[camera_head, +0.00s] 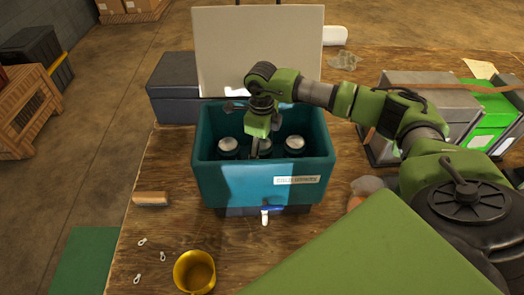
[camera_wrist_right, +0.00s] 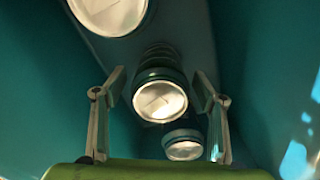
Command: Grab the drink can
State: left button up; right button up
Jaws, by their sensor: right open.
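The drink cans stand upright inside a teal cooler (camera_head: 262,190) with its lid (camera_head: 258,50) raised. In the head view one silver-topped can (camera_head: 228,147) is at the left and another can (camera_head: 295,145) at the right. My right gripper (camera_head: 256,150) reaches down into the cooler between them and partly hides what is beneath. In the right wrist view its open fingers (camera_wrist_right: 160,85) stand on either side of a middle can (camera_wrist_right: 160,100), apart from it. Two more can tops show, one at the upper left (camera_wrist_right: 112,10) and one lower (camera_wrist_right: 184,147). My left gripper is out of view.
The cooler's walls closely surround the right gripper. A yellow mug (camera_head: 194,272), a wooden-looking block (camera_head: 150,199) and small metal pieces (camera_head: 142,242) lie on the wooden table. A dark box (camera_head: 175,85) stands behind left; grey and green cases (camera_head: 490,120) stand at right.

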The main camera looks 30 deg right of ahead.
jog(key=shift+f, duration=0.4)
jog(key=shift+w+r, duration=0.1)
jog(key=c, duration=1.5)
